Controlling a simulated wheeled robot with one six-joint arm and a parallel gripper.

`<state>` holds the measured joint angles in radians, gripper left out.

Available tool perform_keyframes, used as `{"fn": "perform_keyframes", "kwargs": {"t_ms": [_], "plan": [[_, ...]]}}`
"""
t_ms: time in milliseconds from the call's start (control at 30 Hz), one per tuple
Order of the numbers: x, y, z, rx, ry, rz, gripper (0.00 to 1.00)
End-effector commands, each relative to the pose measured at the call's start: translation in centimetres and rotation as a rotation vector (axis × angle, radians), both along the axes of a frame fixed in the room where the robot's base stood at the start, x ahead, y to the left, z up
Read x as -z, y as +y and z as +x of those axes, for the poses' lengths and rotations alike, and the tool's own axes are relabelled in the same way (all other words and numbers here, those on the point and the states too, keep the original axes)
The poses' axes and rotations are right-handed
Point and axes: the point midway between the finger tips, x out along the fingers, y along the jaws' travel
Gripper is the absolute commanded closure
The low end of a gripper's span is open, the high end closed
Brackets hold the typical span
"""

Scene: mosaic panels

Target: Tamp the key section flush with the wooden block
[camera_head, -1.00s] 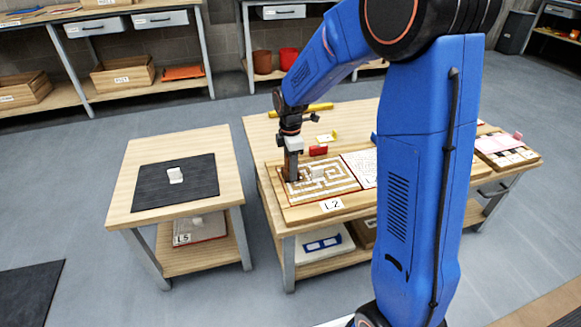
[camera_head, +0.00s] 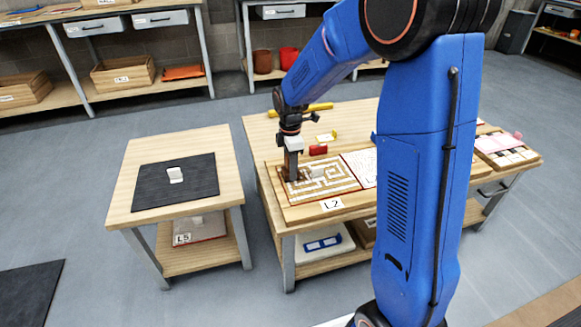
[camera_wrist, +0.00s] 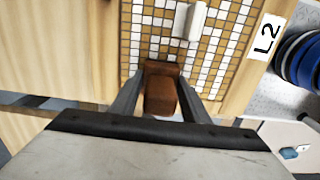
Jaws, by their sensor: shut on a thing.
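The key section is part of a tan-and-white mosaic panel (camera_head: 335,186) with a key pattern, lying on the table labelled L2. The panel also fills the top of the wrist view (camera_wrist: 222,55). My gripper (camera_head: 291,178) points down at the panel's left part. In the wrist view, my gripper (camera_wrist: 160,92) is shut on the brown wooden block (camera_wrist: 161,98), one finger on each side. The block's far end is at the panel's edge tiles. I cannot tell whether it touches them or whether the tiles there are flush.
A white raised piece (camera_wrist: 190,20) stands on the panel close to the block. A side table with a black mat (camera_head: 150,188) stands to the left, across a gap.

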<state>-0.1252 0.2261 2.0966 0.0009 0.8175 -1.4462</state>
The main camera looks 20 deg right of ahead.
Motion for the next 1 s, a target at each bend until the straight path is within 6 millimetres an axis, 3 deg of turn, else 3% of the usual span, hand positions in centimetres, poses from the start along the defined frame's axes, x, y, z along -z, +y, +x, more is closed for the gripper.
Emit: {"fn": "perform_keyframes", "kwargs": {"t_ms": [533,1000], "plan": [[0.0,0.0,-0.1,0.0,0.002,0.0,0.8],[-3.0,0.0,0.0,0.0,-0.001,0.0,0.8]]}}
